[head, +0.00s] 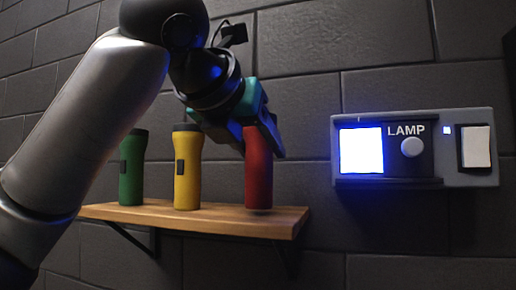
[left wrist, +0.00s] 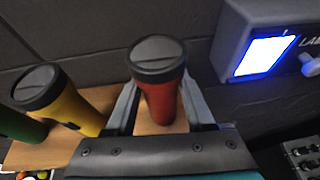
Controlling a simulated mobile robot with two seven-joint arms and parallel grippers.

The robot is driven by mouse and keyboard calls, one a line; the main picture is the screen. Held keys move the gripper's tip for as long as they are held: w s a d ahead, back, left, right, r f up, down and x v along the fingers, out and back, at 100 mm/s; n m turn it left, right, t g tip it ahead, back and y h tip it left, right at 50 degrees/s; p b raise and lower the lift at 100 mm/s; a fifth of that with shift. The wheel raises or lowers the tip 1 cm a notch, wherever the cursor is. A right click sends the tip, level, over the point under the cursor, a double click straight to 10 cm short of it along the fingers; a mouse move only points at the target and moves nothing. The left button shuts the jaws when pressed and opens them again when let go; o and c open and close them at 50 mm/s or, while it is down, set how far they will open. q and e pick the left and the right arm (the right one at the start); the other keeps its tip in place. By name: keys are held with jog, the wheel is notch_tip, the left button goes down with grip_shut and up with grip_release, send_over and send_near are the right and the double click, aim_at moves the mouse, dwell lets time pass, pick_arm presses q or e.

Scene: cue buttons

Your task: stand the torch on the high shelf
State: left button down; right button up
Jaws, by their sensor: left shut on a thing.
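A red torch (head: 258,172) stands upright at the right end of a wooden shelf (head: 160,217). My left gripper (head: 262,138) is shut on the red torch near its upper part. In the left wrist view the dark cap of the red torch (left wrist: 160,88) shows between the two fingers. The torch's base looks to be at the shelf surface; I cannot tell if it touches. A yellow torch (head: 187,175) and a green torch (head: 132,170) stand upright to its left on the same shelf. My right gripper is not in view.
A grey wall panel marked LAMP (head: 412,130) is to the right, with a lit blue window (head: 361,150), a round knob and a white switch (head: 475,147). In the left wrist view, a dark unit (left wrist: 302,150) and small coloured items (left wrist: 35,175) lie lower down.

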pick_arm(q)
jog(key=shift+s+f, duration=0.2)
jog(key=shift+w+f, duration=0.15)
jog(key=shift+w, duration=0.15)
jog(key=shift+c, duration=1.2)
grip_release()
jog(key=shift+s+f, duration=0.1)
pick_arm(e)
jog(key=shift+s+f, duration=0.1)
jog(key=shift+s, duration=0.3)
pick_arm(q)
jog(key=shift+s+r, duration=0.1)
jog(key=shift+r, duration=0.2)
jog(key=b+v, duration=0.2)
jog(key=v, duration=1)
jog(key=shift+b, duration=0.3)
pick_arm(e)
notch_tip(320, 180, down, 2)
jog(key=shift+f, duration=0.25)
pick_arm(q)
jog(key=shift+f, duration=0.1)
